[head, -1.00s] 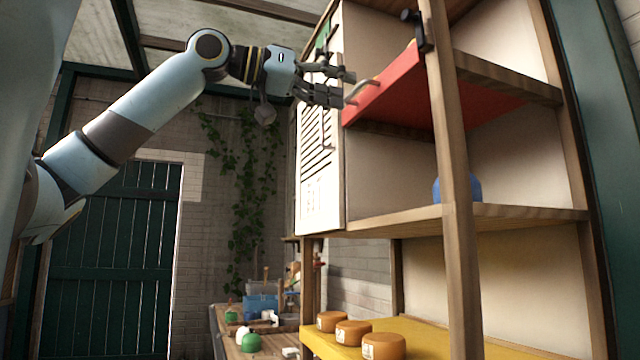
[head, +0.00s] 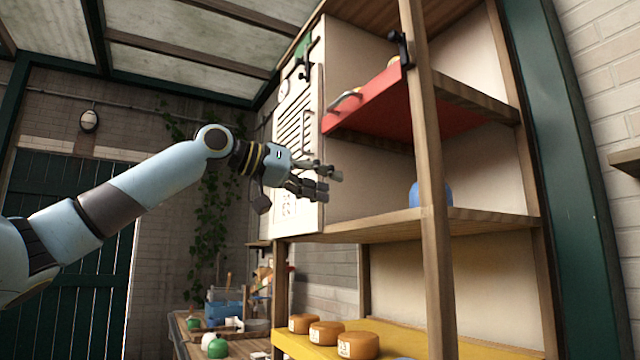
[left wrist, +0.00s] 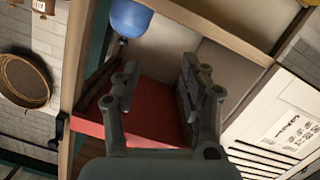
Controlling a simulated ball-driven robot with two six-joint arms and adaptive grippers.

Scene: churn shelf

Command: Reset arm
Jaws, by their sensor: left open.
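My left gripper (head: 318,181) is open and empty in the head view, in front of the shelf's white side panel (head: 296,130). It is below and left of the red tray (head: 375,108), apart from its handle (head: 345,98). In the left wrist view, the open fingers of the left gripper (left wrist: 165,85) show against the red tray (left wrist: 150,115) and the shelf's pale back. My right gripper is in neither view.
The wooden shelf (head: 430,170) holds a blue round object (head: 416,194) on its middle board. Several orange cheese wheels (head: 357,345) sit on the yellow lower board (head: 400,352). A cluttered bench (head: 185,345) stands at the back.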

